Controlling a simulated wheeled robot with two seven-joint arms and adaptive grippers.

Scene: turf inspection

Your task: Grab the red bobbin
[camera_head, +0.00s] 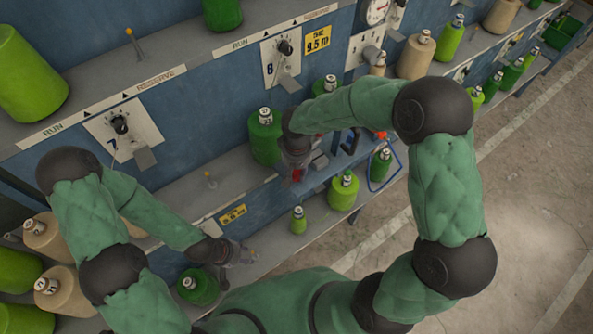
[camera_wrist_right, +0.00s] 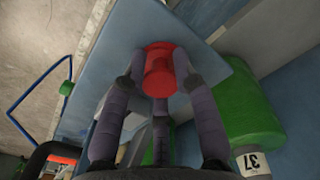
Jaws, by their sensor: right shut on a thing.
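The red bobbin (camera_wrist_right: 158,66) is between the fingers of my right gripper (camera_wrist_right: 160,82) in the right wrist view. The fingers close around its sides, and its flat end faces away from the palm. In the head view only a small red part of the bobbin (camera_head: 297,175) shows below my right gripper (camera_head: 302,164), near the shelf edge. Much of it is hidden by the gripper. My left gripper (camera_head: 240,253) hangs over the lower shelf at the left, away from the red bobbin. Its fingers are too small to read.
A large green bobbin (camera_head: 264,137) stands close to the right gripper, and it also shows in the right wrist view (camera_wrist_right: 245,108). Green bobbins (camera_head: 343,190) stand on the lower shelf. A blue wire frame (camera_head: 384,168) sticks out at the right. The floor beyond is clear.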

